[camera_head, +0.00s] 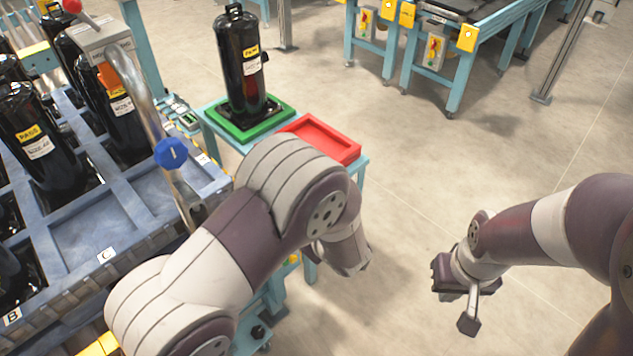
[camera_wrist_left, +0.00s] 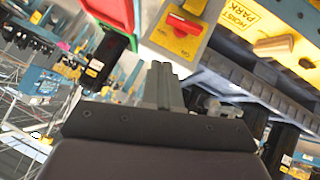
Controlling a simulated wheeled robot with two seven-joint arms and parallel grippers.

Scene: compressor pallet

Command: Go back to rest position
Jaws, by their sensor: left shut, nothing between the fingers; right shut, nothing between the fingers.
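My left arm comes in from the lower left in the head view and bends over the front of the small teal stand (camera_head: 359,168); its fingers are hidden there. In the left wrist view my left gripper (camera_wrist_left: 163,82) is shut and empty, with its fingers together. My right gripper (camera_head: 468,322) is at the lower right in the head view, pointing down over bare floor, shut and empty. A black compressor (camera_head: 240,70) stands upright on the green tray (camera_head: 285,112) on the stand. The red tray (camera_head: 325,137) beside it looks empty.
A blue pallet (camera_head: 75,240) with several black compressors fills the left. A curved metal pipe with a blue knob (camera_head: 170,153) rises at its edge. A yellow "HOIST PARK" plate (camera_wrist_left: 245,20) shows in the left wrist view. Teal conveyors (camera_head: 455,85) stand at the back.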

